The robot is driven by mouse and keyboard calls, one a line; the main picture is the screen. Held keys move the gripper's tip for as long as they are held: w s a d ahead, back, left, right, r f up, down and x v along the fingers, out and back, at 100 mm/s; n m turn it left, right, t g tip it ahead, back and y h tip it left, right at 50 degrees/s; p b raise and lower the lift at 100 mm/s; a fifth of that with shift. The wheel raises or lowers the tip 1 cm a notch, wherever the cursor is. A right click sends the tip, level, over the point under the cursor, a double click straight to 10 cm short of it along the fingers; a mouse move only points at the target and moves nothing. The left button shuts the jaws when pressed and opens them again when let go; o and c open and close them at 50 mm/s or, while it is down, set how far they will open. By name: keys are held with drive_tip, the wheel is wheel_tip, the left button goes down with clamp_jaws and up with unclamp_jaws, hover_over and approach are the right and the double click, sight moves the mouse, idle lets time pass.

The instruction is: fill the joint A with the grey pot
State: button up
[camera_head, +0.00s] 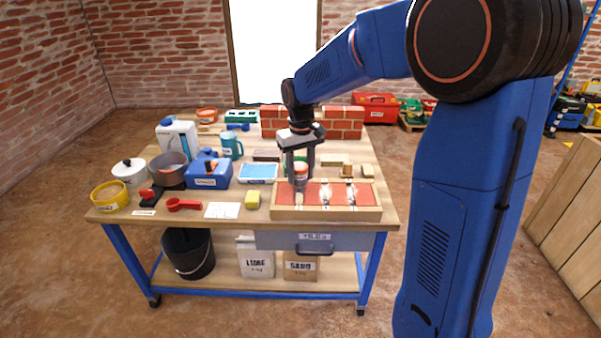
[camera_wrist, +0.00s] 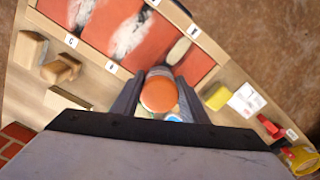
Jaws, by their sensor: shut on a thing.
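My gripper (camera_head: 300,172) is shut on a small pot with an orange top (camera_head: 301,169) and a pale lower body. In the wrist view the orange top sits between the two fingers (camera_wrist: 158,92). The pot is over the left part of a wooden-framed board (camera_head: 325,213); whether it touches the board is unclear. The board has red panels with pale, ragged joints (camera_wrist: 130,35) between them. A short beige patch (camera_wrist: 179,51) lies on the joint nearest the pot. Small letter tags edge the board, too small to read surely, so joint A is not identified.
A low brick wall (camera_head: 343,122) stands at the back. The floor in front is clear.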

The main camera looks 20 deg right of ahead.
drive_tip(key=shift+f, duration=0.55)
idle(1.9)
drive_tip(key=shift+r, duration=0.1)
drive_tip(key=shift+r, duration=3.45)
drive_tip(key=shift+d, duration=0.1)
